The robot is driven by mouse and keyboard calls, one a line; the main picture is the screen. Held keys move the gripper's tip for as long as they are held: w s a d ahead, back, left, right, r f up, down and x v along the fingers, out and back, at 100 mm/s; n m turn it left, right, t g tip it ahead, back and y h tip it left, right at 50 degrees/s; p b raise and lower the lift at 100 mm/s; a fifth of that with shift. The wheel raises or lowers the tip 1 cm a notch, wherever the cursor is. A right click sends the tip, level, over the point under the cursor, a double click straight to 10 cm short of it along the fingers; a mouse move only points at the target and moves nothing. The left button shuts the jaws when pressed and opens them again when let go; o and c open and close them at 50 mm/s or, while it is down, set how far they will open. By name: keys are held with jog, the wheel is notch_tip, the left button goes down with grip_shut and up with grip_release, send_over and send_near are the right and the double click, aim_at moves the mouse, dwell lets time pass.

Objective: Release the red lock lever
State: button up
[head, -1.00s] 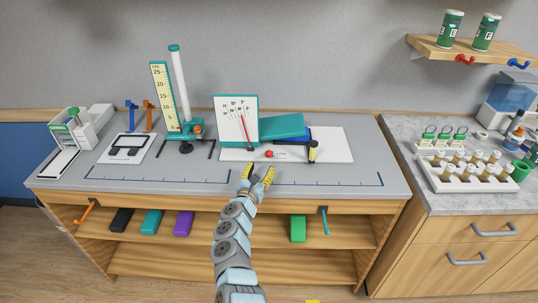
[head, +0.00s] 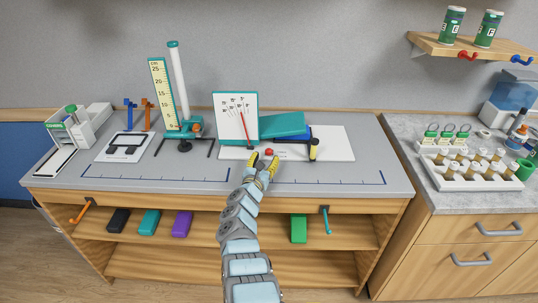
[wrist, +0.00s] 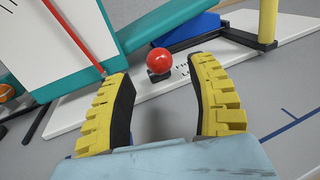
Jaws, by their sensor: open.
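The red lock lever shows as a red ball knob (head: 269,152) at the front of a white base board (head: 336,145). In the wrist view the red knob (wrist: 160,61) sits on a small black block on the board, with partly hidden lettering beside it. My gripper (head: 262,160) is open, with yellow ridged fingers. In the wrist view my gripper (wrist: 160,88) has its fingers to either side of the line to the knob. The knob lies just beyond the fingertips, between them in the picture, and nothing is held.
A white dial panel with a red pointer (head: 243,125) stands left behind the knob. A teal ramp (head: 282,126) lies behind it. A yellow-and-black post (head: 313,149) stands to the right. The grey bench front is clear.

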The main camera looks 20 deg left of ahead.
aim_at(268, 154)
jog(key=shift+w+a+b, duration=0.1)
jog(key=shift+w+b, duration=0.65)
jog(key=shift+w, duration=0.05)
jog(key=shift+w+f+b, duration=0.2)
jog(key=shift+w+b, duration=0.5)
jog(key=shift+b, duration=0.55)
jog(key=shift+w+r+b, duration=0.3)
jog(key=shift+w+b, duration=0.3)
jog(key=shift+b, duration=0.3)
jog(key=shift+r, duration=0.1)
grip_shut()
